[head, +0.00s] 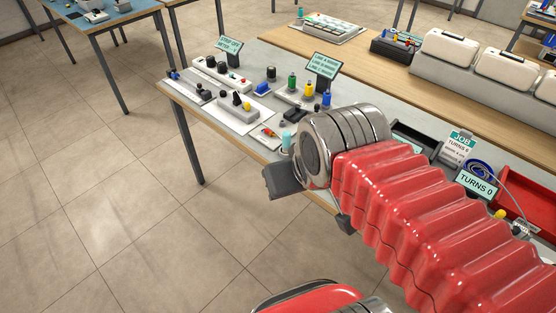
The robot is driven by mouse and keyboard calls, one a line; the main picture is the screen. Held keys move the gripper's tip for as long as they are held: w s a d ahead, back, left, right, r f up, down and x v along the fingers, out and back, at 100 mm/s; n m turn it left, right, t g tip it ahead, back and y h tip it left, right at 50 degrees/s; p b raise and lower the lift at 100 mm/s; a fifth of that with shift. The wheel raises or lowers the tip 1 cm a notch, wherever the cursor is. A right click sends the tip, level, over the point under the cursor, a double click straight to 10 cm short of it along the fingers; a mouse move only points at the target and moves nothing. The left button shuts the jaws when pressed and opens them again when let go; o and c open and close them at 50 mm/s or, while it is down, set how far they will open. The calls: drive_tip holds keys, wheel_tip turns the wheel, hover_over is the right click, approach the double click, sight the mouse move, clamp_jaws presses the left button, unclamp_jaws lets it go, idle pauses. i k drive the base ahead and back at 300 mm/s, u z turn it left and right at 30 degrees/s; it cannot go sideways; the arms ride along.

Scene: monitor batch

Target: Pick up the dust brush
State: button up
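No dust brush can be made out for certain. A small teal-topped item (287,141) stands near the table's front edge, just behind my gripper, with its lower part hidden; it may be the brush. My gripper (284,180) is at the end of the red ribbed arm, in front of the table's front edge. A dark grey finger part shows at its left, and the steel wrist hides much of the rest. I cannot see whether the fingers are apart or hold anything.
The grey-topped table (222,118) bears switch boxes (238,107), a stand of coloured bottles (308,88) and small signs (324,65). A red tray (520,205) and a card reading TURNS 0 (477,185) are at right. Open tiled floor (110,190) lies left.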

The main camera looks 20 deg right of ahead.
sight(286, 140)
drive_tip(key=u, duration=0.35)
drive_tip(key=k, duration=0.8)
drive_tip(key=u, duration=0.6)
drive_tip(key=i, duration=1.35)
drive_tip(key=z, duration=0.75)
drive_tip(key=i, duration=0.7)
drive_tip(key=z, duration=0.5)
